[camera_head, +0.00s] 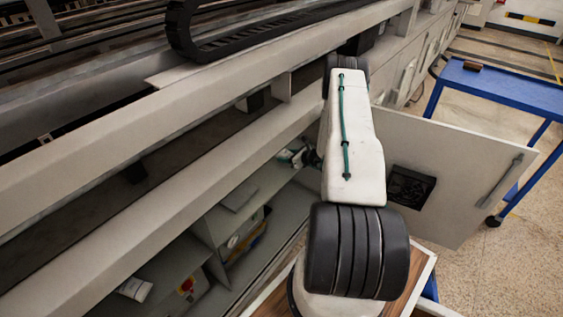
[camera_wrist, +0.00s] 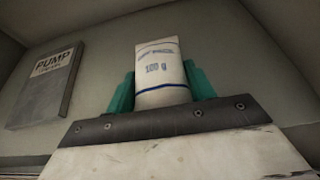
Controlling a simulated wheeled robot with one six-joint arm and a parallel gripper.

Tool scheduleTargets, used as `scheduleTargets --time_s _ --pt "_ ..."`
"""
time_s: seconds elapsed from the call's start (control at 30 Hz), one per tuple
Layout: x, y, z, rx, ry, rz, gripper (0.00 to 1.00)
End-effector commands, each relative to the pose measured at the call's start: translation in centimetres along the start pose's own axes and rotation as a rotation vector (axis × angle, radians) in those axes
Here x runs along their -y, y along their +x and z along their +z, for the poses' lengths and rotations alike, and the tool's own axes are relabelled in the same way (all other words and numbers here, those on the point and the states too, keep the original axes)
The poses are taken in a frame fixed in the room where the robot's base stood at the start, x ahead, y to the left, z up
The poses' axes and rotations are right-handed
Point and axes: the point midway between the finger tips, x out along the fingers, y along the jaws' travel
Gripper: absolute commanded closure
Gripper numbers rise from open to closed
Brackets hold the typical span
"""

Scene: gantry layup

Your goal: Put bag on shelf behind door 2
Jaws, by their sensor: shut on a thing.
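The bag (camera_wrist: 160,62) is a small white packet with blue print reading "100 g" and a blue line near its lower end. In the wrist view it stands between the teal fingers of my gripper (camera_wrist: 161,88), which are shut on it. Behind it is a plain grey cabinet wall. In the head view my gripper (camera_head: 300,156) is inside the open cabinet, mostly hidden by my arm; the bag cannot be made out clearly there. The open door (camera_head: 455,165) stands to the right of my arm. No door number is readable. The shelf surface under the bag is hidden.
Cabinet compartments at lower left hold a white container (camera_head: 135,289) and other items. A blue table (camera_head: 500,88) stands at right. The gantry beam (camera_head: 180,115) runs above the cabinet.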

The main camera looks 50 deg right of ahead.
Motion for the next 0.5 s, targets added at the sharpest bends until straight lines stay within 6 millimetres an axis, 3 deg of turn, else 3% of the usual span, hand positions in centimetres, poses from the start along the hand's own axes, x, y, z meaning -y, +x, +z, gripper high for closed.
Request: scheduleTargets --time_s 0.3,0.5 --pt "-0.9 2.4 0.5 0.001 -0.001 0.002 0.71" --pt "-0.8 3.4 -2.5 0.0 0.001 0.0 0.71"
